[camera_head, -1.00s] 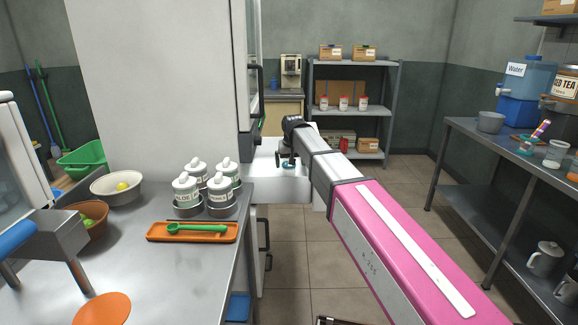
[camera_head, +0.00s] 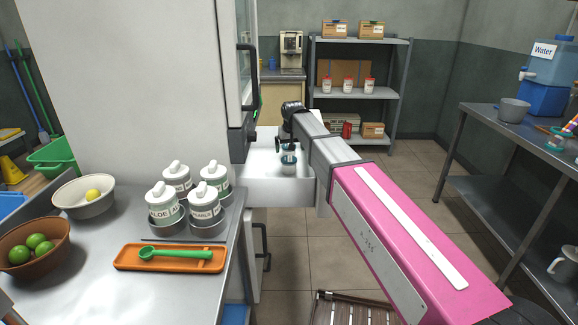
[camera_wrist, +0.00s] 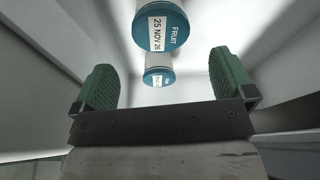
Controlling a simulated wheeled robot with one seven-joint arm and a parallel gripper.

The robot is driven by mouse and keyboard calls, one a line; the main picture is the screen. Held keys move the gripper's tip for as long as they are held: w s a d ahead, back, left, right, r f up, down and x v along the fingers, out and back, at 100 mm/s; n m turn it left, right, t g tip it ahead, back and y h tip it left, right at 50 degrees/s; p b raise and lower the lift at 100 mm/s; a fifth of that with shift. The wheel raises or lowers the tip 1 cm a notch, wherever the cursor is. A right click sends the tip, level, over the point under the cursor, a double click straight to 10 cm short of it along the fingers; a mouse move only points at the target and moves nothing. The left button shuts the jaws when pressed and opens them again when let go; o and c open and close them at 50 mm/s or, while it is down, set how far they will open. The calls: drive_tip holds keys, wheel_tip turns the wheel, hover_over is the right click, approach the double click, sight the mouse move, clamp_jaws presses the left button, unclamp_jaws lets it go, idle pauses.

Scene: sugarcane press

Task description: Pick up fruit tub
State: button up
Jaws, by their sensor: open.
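I cannot tell how far the tub is from the pads. In the head view my gripper (camera_head: 283,138) is over the white open drawer (camera_head: 270,190), and a small teal-topped tub (camera_head: 288,160) shows just below it.
A tall white fridge (camera_head: 150,80) with a dark handle stands at the left. The steel counter (camera_head: 80,290) holds bowls of fruit, white dispensers (camera_head: 205,205) and an orange tray (camera_head: 130,262). A steel table (camera_head: 480,135) is at the right.

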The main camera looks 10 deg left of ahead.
sight(289, 159)
drive_tip(key=shift+s+x, duration=0.15)
drive_tip(key=shift+x, duration=1.55)
drive_tip(key=shift+s+x, duration=0.2)
drive_tip(key=shift+x, duration=1.55)
drive_tip(key=c, duration=1.1)
